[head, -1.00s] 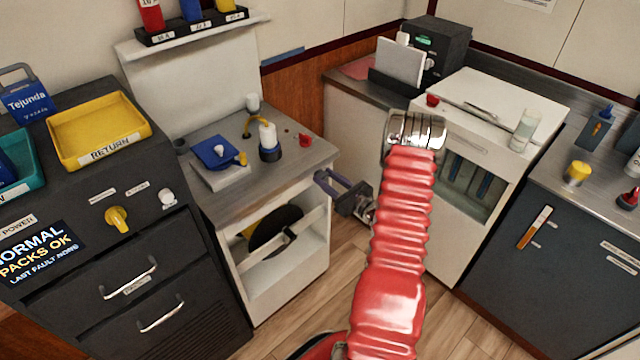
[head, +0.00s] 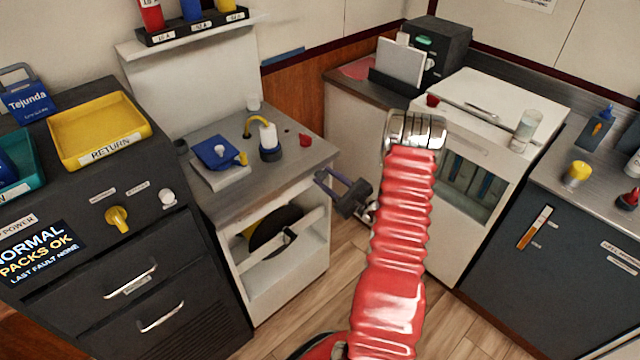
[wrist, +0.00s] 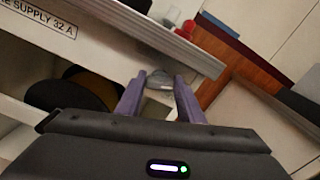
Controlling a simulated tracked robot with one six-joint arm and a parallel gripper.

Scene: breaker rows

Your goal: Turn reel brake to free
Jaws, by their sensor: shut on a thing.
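The dark reel (head: 275,230) sits in the open front of the white cabinet, behind a pale bar. A small black handle (head: 290,236) shows at the bar; I cannot tell whether it is the reel brake. My gripper (head: 320,178) is at the cabinet's upper right front corner, just below the worktop edge. In the wrist view its purple fingers (wrist: 158,84) stand a little apart around a small grey piece (wrist: 160,80), mostly hidden beyond them. I cannot make out its markings or its setting. The reel (wrist: 80,92) shows left of the fingers.
A dark drawer unit (head: 110,285) stands left. A white chest (head: 495,105) stands right of my arm. Wooden floor lies between.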

